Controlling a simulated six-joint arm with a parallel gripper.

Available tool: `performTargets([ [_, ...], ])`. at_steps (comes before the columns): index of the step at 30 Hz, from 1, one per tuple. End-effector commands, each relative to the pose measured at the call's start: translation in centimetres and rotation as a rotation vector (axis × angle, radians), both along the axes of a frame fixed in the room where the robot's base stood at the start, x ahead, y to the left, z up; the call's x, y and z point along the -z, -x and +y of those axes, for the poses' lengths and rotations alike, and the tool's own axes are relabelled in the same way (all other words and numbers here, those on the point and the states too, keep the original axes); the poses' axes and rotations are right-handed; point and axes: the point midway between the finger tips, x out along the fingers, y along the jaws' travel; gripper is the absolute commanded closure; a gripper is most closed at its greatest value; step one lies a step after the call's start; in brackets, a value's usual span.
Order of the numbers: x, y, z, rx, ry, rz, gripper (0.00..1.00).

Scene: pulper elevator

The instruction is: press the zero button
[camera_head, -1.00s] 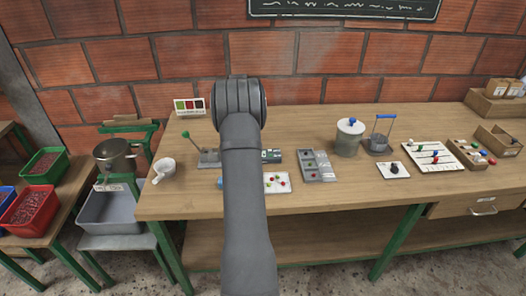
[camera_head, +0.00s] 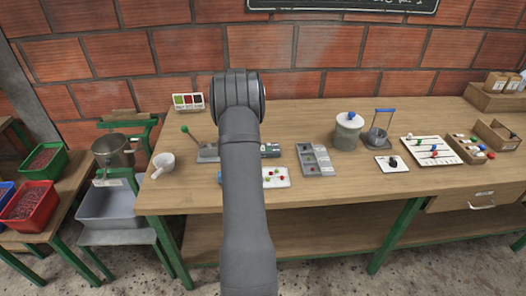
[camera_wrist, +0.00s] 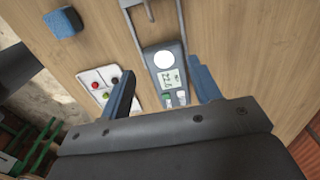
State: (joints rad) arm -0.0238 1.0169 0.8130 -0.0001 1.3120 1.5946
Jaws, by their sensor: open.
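A grey scale (camera_wrist: 164,68) with a round white pan, a small display and two buttons lies on the bench in the wrist view. One button is green (camera_wrist: 168,101) and the other is whitish (camera_wrist: 181,98); their labels are too small to read. My gripper (camera_wrist: 161,68) is open and empty, its two blue fingers apart on either side of the scale in the picture. The lower end of the scale sits close to my gripper's dark body. In the head view my arm hides the gripper and part of the scale (camera_head: 270,150).
A white card with coloured pieces (camera_wrist: 104,86) lies left of the scale, and a blue block (camera_wrist: 62,22) lies beyond it.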

Motion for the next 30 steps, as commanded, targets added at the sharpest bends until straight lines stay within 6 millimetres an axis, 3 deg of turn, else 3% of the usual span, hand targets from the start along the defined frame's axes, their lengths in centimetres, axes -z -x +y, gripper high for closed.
performTargets([
  [1, 0.00, 0.00, 0.00, 0.000, 0.000, 0.000, 0.45],
  [9, 0.00, 0.00, 0.00, 0.000, 0.000, 0.000, 0.98],
  [10, 0.00, 0.00, 0.00, 0.000, 0.000, 0.000, 1.00],
  [30, 0.00, 0.00, 0.00, 0.000, 0.000, 0.000, 1.00],
])
